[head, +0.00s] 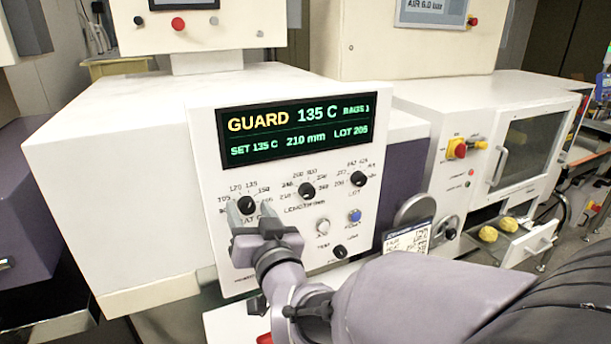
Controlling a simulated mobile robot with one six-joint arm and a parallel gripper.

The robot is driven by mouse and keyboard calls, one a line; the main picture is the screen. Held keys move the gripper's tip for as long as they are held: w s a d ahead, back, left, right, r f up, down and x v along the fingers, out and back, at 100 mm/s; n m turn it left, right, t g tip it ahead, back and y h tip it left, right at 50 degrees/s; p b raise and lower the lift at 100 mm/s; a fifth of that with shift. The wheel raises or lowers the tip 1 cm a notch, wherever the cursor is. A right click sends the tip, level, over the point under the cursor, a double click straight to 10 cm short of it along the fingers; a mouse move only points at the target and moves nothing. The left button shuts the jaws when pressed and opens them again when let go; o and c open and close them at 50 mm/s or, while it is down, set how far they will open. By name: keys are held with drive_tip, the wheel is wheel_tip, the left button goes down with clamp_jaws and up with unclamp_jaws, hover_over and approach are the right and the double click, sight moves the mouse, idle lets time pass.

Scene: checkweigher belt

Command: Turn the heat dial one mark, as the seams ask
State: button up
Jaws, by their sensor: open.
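The heat dial (246,204) is the black left knob on the white control panel, with temperature marks around it; its lower label is partly hidden. My gripper (251,213) is at this dial, jaws open, with one finger at each lower side of the knob. I cannot tell whether the fingers touch it. The dial's pointer is too small to read. The display (295,129) reads GUARD 135 C, SET 135 C, 210 mm. Two yellow bags (488,233) lie in the drawer at the right; their seams are too small to judge.
The length dial (307,190) and lot dial (357,179) sit right of the heat dial. Below them are a blue button (355,216), a pale button (322,227) and a small black knob (340,252). A printed card (408,239) stands right of the panel.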

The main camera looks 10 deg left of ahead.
drive_tip(key=shift+c, duration=0.4)
clamp_jaws()
drive_tip(key=shift+f+n+b, duration=0.1)
drive_tip(key=shift+n+b, duration=0.2)
drive_tip(key=shift+b, duration=0.1)
drive_tip(key=n+b, duration=0.2)
drive_tip(key=b, duration=0.1)
drive_tip(key=shift+f+n, duration=0.1)
drive_tip(key=shift+n, duration=0.2)
drive_tip(key=shift+r+n+b, duration=0.2)
drive_tip(key=shift+n+b, duration=1.6)
drive_tip(key=shift+n, duration=0.5)
